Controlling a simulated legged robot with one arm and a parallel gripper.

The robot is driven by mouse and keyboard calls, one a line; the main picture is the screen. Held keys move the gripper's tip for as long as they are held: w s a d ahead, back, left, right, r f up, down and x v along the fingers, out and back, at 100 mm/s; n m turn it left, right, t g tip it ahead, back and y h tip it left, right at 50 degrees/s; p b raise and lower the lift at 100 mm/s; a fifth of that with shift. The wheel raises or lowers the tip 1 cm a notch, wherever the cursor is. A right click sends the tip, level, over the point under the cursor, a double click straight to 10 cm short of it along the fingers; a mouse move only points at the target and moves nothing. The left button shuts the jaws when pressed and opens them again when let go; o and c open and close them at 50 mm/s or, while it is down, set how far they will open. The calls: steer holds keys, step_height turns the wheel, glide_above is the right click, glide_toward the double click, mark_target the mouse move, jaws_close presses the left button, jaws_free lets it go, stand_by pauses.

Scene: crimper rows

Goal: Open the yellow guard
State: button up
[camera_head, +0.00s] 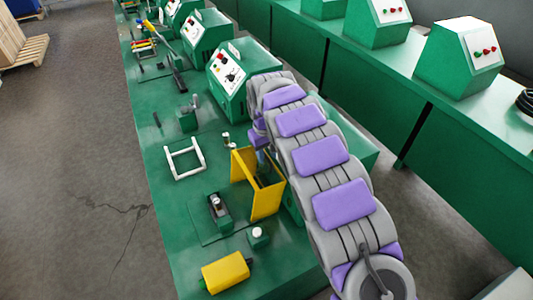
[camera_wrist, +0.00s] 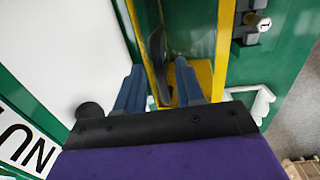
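The yellow guard (camera_head: 266,204) stands upright on the green bench, with yellow panels and a framed opening between them. In the wrist view its yellow edges (camera_wrist: 222,50) run along both sides of a green area. My gripper (camera_head: 262,160) reaches down to the guard's upper part from behind and is partly hidden by my arm. In the wrist view my gripper (camera_wrist: 158,66) has its two blue fingers apart, near the yellow edge. A dark curved part (camera_wrist: 158,60) shows between or beyond the fingers. I cannot tell whether a finger touches the guard.
A green control box (camera_head: 230,75) stands behind the guard. A white square frame (camera_head: 184,158), a small green-based fixture (camera_head: 218,207), a white-topped knob (camera_head: 257,235) and a yellow block (camera_head: 226,271) are on the bench. Open floor (camera_head: 85,180) lies to the left.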

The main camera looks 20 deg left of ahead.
jaws_close()
stand_by(0.6)
